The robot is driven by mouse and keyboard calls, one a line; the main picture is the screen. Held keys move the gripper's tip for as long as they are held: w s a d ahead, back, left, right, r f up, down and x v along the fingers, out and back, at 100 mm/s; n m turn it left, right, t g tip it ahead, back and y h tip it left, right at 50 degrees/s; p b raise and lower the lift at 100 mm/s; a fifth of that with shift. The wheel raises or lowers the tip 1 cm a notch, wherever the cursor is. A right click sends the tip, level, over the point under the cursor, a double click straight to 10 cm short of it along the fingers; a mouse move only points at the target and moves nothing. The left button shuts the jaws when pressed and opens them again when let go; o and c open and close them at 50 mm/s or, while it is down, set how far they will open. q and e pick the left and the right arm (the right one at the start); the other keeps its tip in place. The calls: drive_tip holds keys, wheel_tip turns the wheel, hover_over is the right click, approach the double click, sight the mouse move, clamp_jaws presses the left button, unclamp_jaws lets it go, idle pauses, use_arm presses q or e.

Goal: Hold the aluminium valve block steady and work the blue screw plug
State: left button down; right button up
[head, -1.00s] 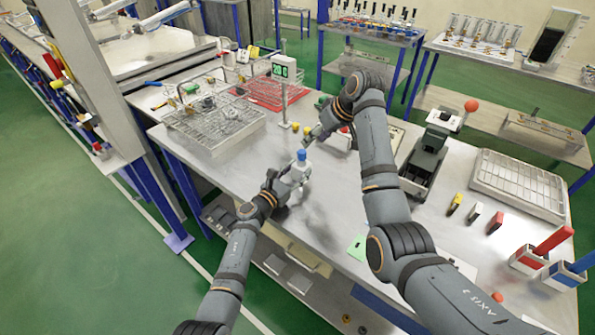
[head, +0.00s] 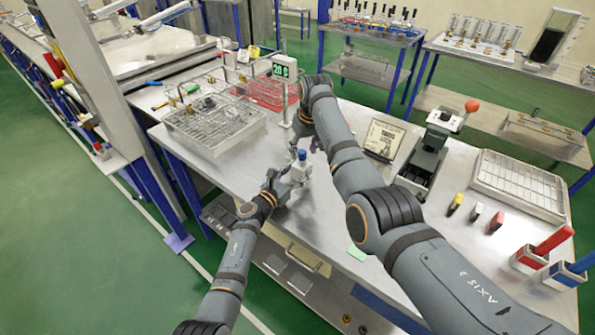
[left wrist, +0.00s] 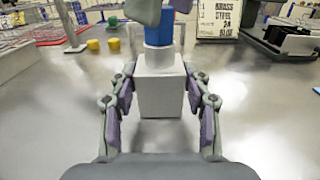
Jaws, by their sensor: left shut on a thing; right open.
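The aluminium valve block (head: 299,174) is a pale upright block near the table's front edge; it also shows in the left wrist view (left wrist: 160,92). My left gripper (head: 295,179) is shut on it, with one finger on each side (left wrist: 160,105). The blue screw plug (head: 302,155) stands upright on top of the block and shows in the left wrist view (left wrist: 165,28). My right gripper (left wrist: 163,8) is open, its fingertips on either side of the plug's upper part. Whether they touch it I cannot tell. My right arm partly hides this gripper in the head view.
A written placard (head: 382,138) and a dark lever press (head: 428,155) stand at the right. Yellow pieces (left wrist: 93,45) lie beyond the block.

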drive_tip(key=shift+x, duration=0.95)
drive_tip(key=shift+s, duration=0.1)
drive_tip(key=shift+s+d, duration=0.1)
